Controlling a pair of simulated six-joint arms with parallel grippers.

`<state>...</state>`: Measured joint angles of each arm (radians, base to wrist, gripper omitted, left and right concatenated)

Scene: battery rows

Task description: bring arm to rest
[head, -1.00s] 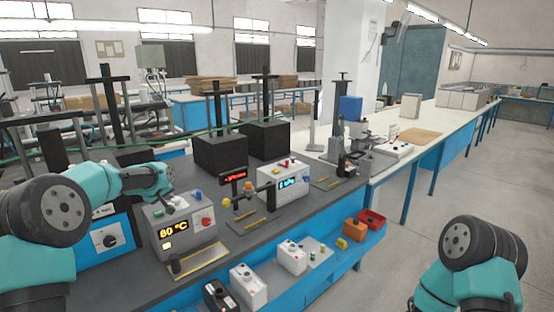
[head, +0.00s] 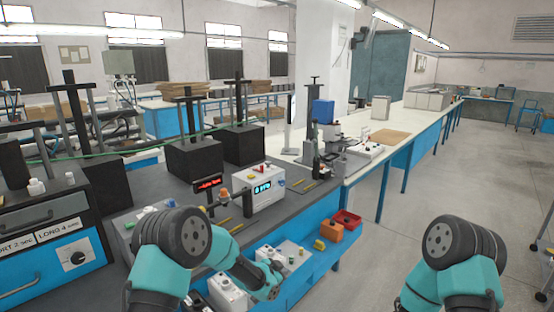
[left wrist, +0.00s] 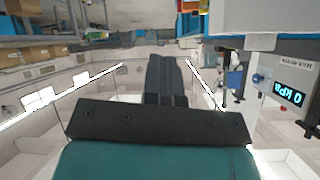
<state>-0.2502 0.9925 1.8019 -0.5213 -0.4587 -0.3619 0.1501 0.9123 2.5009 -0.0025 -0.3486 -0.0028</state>
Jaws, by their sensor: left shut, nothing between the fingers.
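My left arm comes in from the left in the head view, bent at its big dark joint. Its wrist and left gripper (head: 272,287) hang low over the front blue shelf, in front of the white boxes. In the left wrist view the dark fingers (left wrist: 166,66) lie together, shut with nothing between them. My right arm (head: 455,255) shows only its dark joint and teal links at the lower right. The right gripper is out of view.
A white meter box (head: 262,198) with a lit display stands on the dark bench. White boxes (head: 228,292) sit on the blue shelf (head: 318,278), with orange (head: 329,231) and red bins (head: 347,219) at its far end. Open floor (head: 400,215) lies right of the bench.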

